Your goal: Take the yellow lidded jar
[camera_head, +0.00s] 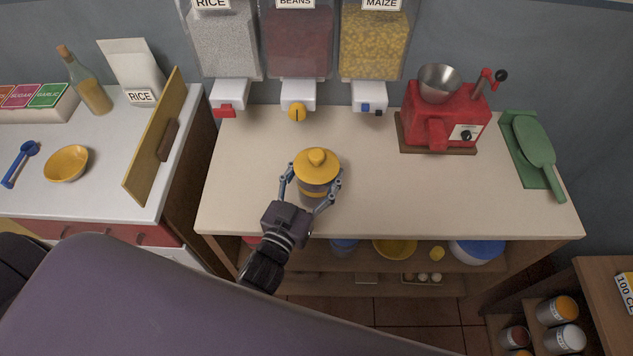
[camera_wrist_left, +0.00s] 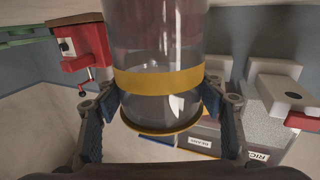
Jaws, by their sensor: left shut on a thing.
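The yellow lidded jar (camera_head: 317,167) is upright at the middle-left of the pale counter, with a round yellow lid, a knob and a clear body with a yellow band. My left gripper (camera_head: 311,192) has its two fingers on either side of the jar's body, below the lid, and is shut on it. In the left wrist view the jar's clear body and yellow band (camera_wrist_left: 158,80) stand between the blue-grey finger pads (camera_wrist_left: 152,118). The jar's base is hidden in the head view, so I cannot tell whether it touches the counter. My right gripper is not in view.
Rice, beans and maize dispensers (camera_head: 301,45) hang behind the jar. A red grinder (camera_head: 436,115) and a green scoop (camera_head: 535,142) are to the right. A wooden board (camera_head: 155,140) stands on the left counter. The counter right of the jar is clear.

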